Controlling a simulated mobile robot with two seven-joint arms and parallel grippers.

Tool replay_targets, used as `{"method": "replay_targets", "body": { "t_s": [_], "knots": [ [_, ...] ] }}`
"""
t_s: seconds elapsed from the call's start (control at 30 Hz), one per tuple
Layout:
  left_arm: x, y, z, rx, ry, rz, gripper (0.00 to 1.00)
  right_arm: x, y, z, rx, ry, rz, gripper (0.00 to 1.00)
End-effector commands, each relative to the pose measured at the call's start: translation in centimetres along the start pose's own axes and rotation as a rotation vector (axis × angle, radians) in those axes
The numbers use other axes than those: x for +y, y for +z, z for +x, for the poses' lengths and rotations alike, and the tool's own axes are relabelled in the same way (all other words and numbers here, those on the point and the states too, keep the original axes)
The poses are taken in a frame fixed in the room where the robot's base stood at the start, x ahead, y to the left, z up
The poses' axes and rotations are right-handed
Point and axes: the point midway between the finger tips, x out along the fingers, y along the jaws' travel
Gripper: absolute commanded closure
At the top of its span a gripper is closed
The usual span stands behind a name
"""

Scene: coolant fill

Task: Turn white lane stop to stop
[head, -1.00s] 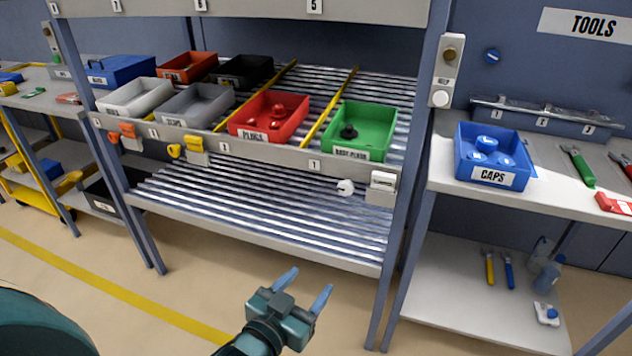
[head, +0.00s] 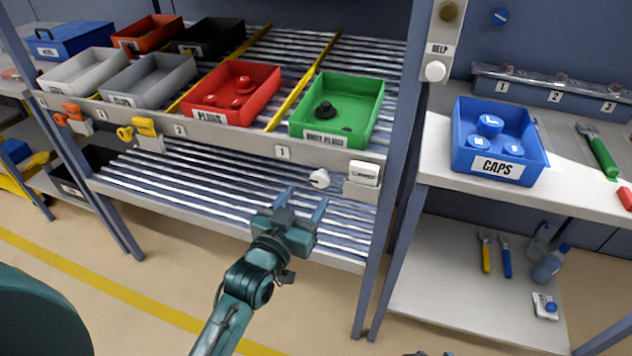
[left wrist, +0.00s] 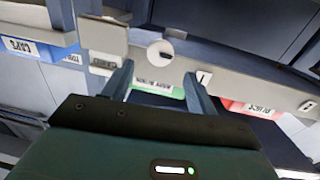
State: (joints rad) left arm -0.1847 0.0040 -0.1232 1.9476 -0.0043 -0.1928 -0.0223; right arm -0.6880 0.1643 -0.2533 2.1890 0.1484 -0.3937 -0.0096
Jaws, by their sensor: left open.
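The white lane stop (head: 320,179) is a small round white knob with a dark slot, on the front rail of the rack below the green bin. It also shows in the left wrist view (left wrist: 160,53), ahead of and between the fingers. My left gripper (head: 306,199) is open and empty, just below and in front of the knob, apart from it as far as I can tell. In the left wrist view its two fingers (left wrist: 158,88) point toward the rail. My right gripper is not clearly seen; only a small dark piece shows at the bottom edge.
A white box (head: 362,180) sits on the rail right of the knob, close to the rack post. Yellow (head: 140,132) and orange (head: 73,119) stops are farther left. Green (head: 340,108) and red (head: 232,90) bins stand above. A blue caps bin (head: 540,160) is on the right bench.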

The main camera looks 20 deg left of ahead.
Motion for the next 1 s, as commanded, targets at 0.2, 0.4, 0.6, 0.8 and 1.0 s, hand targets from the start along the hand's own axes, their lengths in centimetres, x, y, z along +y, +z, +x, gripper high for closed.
{"method": "replay_targets", "body": {
  "t_s": [0.2,0.4,0.6,0.8,1.0],
  "knots": [
    [0.0,-0.1,4.0,0.002,0.000,-0.001,0.42,0.0,0.2,0.1,-0.001,-0.001,0.002,0.64],
    [0.0,0.0,5.7,0.000,0.001,0.000,0.42,0.1,0.2,0.1,0.000,-0.001,0.002,0.64],
    [0.0,0.0,5.9,0.000,0.001,0.000,0.42,0.1,0.1,0.1,0.003,0.000,0.001,0.64],
    [0.0,0.0,5.9,0.000,0.001,-0.001,0.49,0.1,0.0,0.1,0.006,0.000,0.001,0.64],
    [0.0,0.0,5.9,0.000,0.001,0.000,0.65,0.1,0.0,0.1,0.006,0.000,0.001,0.64]
  ]
}}
